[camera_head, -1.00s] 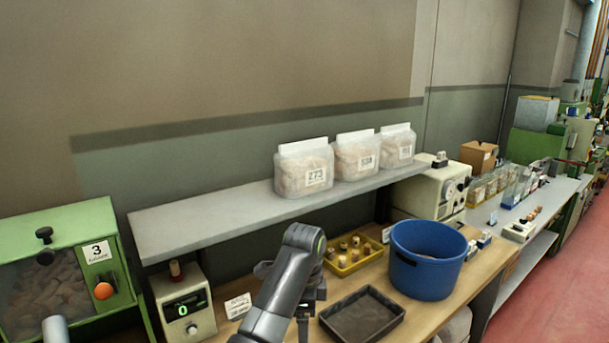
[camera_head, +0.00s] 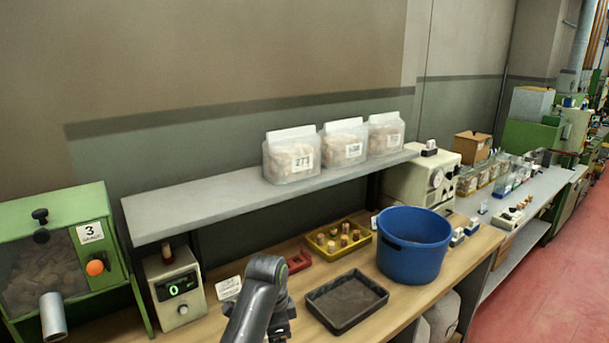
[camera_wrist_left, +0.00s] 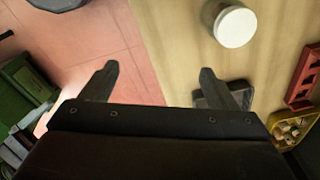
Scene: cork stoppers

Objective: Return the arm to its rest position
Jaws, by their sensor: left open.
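My left arm (camera_head: 258,300) comes up from the bottom edge of the head view, bent in front of the workbench (camera_head: 225,313). Part of my left gripper (camera_head: 281,322) shows just right of the arm, and its fingertips are hard to make out there. In the left wrist view the left gripper (camera_wrist_left: 159,70) has its two fingers wide apart with nothing between them. Below them show the pink floor and the wooden bench edge. My right gripper is in neither view.
On the bench are a black tray (camera_head: 346,322), a yellow tray of corks (camera_head: 322,250), a red holder (camera_head: 300,262), a blue bucket (camera_head: 412,265) and a display box (camera_head: 180,308). A white round object (camera_wrist_left: 235,26) shows in the wrist view. A shelf (camera_head: 200,208) holds bags above.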

